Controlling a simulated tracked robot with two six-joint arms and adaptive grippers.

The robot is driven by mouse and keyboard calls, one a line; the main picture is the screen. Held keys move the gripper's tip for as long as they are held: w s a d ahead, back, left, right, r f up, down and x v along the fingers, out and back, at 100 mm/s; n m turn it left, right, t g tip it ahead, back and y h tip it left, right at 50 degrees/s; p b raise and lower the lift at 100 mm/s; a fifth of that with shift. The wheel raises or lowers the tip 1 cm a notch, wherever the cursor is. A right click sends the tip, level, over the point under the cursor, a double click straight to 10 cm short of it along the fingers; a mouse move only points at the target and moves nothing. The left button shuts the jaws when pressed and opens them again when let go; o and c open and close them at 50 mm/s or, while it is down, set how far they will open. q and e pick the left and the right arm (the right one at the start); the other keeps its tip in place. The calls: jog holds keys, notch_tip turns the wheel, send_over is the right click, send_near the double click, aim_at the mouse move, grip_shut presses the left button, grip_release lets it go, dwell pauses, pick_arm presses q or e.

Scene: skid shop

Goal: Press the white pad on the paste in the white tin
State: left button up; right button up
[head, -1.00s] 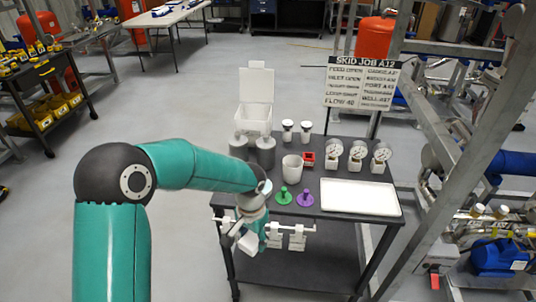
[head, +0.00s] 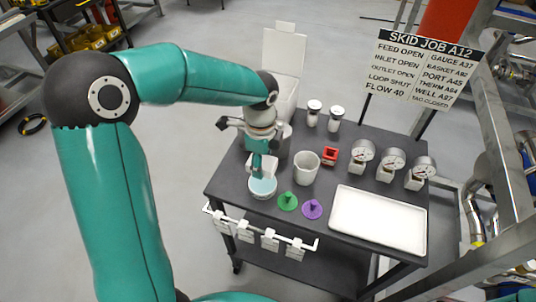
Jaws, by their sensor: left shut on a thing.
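The white tin (head: 262,192) is round and low, and sits open on the dark table's left part, with pale blue paste (head: 263,185) inside. My left gripper (head: 260,171) is directly above it, pointing down, shut on the white pad (head: 269,168). The gripper's teal part covers some of the pad. The pad's lower end is at or just above the tin's back rim; I cannot tell whether it touches the paste. My right gripper is out of view.
Close by stand a white cup (head: 306,170), a green knobbed disc (head: 288,201) and a purple one (head: 312,208). White tags hang on a front rail (head: 260,232).

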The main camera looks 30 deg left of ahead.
aim_at(263, 183)
pick_arm(q)
jog(key=shift+f+b, duration=2.3)
jog(key=shift+f, duration=0.6)
jog(key=shift+d+f+b, duration=0.1)
jog(key=shift+f+b, duration=0.2)
jog(key=shift+f, duration=0.2)
notch_tip(263, 183, up, 7)
jog(key=p, duration=0.6)
dwell(0.8)
